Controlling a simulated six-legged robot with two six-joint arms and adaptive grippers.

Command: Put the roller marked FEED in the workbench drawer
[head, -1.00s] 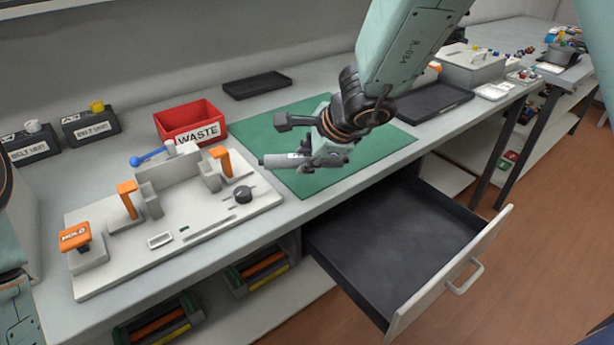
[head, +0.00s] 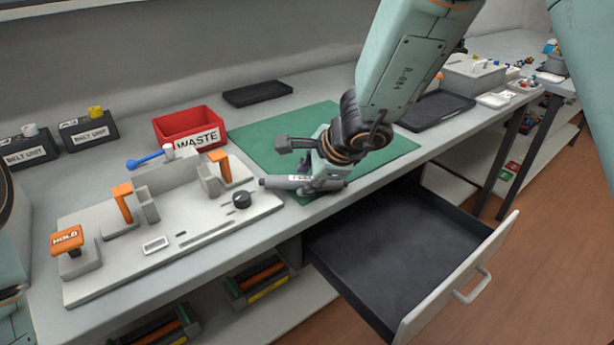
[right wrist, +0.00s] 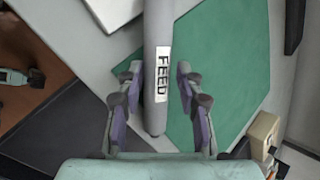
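The grey roller marked FEED (head: 278,183) lies crosswise at the front left of the green mat (head: 390,147), its left end past the mat's edge. In the right wrist view the roller (right wrist: 156,45) runs down the middle with its FEED label readable. My right gripper (head: 318,184) is over the roller. In the right wrist view its fingers (right wrist: 158,72) stand on both sides of the roller, with gaps showing, so it is open. The workbench drawer (head: 395,255) is pulled out and empty, to the right and below. My left gripper is out of view.
A fixture board with orange clamps (head: 215,240) stands close left of the roller. Another dark tray (head: 435,110) lies right of the mat.

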